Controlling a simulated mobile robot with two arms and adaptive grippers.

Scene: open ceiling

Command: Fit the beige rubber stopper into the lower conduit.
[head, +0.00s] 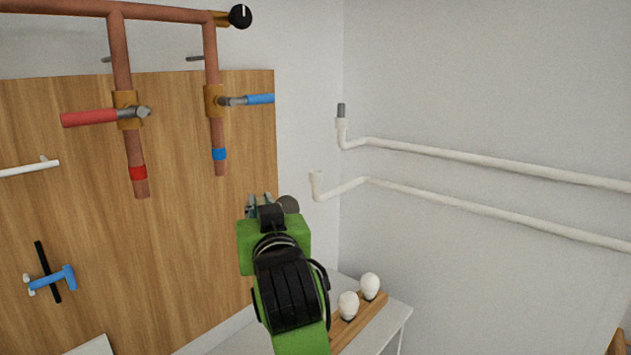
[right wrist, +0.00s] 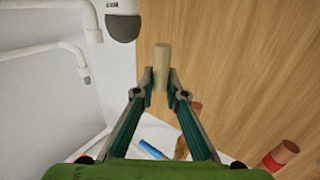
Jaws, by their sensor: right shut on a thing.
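My right gripper (head: 262,203) is seen from behind in the head view, to the left of and a little below the lower conduit's open end. In the right wrist view its fingertips (right wrist: 161,82) are shut on the beige stopper (right wrist: 162,58), which sticks out beyond them. The stopper is hidden or not clear in the head view. The lower conduit (head: 440,206) is a white pipe along the right wall, with its upturned mouth (head: 316,181) apart from the gripper. The upper conduit (head: 480,163) has a grey plug (head: 341,110) in its mouth. My left gripper is not in view.
A wooden board (head: 190,220) stands at left, with copper pipes (head: 122,60), a red-handled valve (head: 90,118) and a blue-handled valve (head: 258,99). White bulbs (head: 348,304) sit on a wooden strip below. A white object with a dark dome (right wrist: 123,30) shows beside the stopper.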

